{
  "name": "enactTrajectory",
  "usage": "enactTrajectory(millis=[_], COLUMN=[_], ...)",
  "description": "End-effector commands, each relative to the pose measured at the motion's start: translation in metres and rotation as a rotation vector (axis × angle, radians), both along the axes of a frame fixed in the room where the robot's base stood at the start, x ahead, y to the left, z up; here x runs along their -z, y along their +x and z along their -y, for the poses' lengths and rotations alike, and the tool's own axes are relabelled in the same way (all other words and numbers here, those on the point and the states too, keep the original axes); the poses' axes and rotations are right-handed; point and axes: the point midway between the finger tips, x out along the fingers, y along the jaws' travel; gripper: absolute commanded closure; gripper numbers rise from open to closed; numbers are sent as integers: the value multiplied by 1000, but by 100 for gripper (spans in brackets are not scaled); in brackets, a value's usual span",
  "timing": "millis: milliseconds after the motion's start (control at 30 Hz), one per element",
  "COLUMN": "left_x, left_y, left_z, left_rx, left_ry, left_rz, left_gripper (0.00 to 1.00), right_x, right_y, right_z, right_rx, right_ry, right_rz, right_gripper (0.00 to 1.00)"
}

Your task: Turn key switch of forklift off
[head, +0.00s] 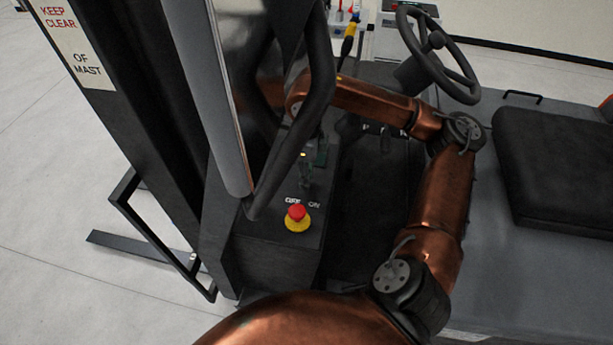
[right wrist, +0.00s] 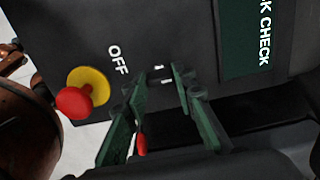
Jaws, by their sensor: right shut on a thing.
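In the head view the OFF and ON labels (head: 302,203) are partly covered. My right gripper (head: 307,172) reaches down to the panel just above these labels. In the right wrist view its green-padded fingers (right wrist: 152,88) are around the switch and shut on the key. A small red part (right wrist: 140,145) shows between the fingers. The key's exact angle is hidden. My left gripper is not in view.
A red emergency button on a yellow base (head: 297,217) sits close to the labels. A dark curved bar (head: 300,130) passes in front of my right gripper. The steering wheel (head: 437,50) and black seat (head: 553,165) are to the right.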

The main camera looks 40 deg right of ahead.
Motion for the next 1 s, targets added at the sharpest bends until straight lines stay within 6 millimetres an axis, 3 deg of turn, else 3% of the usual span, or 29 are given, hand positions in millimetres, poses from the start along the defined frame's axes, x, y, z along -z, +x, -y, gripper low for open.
enactTrajectory(millis=[133,167,400,767,1000], left_x=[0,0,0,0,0], left_y=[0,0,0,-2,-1], left_z=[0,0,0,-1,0], left_rx=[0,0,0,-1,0], left_ry=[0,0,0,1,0], left_rz=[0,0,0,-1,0], left_gripper=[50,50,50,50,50], right_x=[-1,-1,0,-6,-48], right_y=[0,0,0,1,2], right_z=[0,0,0,0,-1], right_rx=[0,0,0,0,0], right_ry=[-1,-1,-1,0,2], right_rz=[0,1,1,4,7], right_gripper=[100,74,58,58,58])
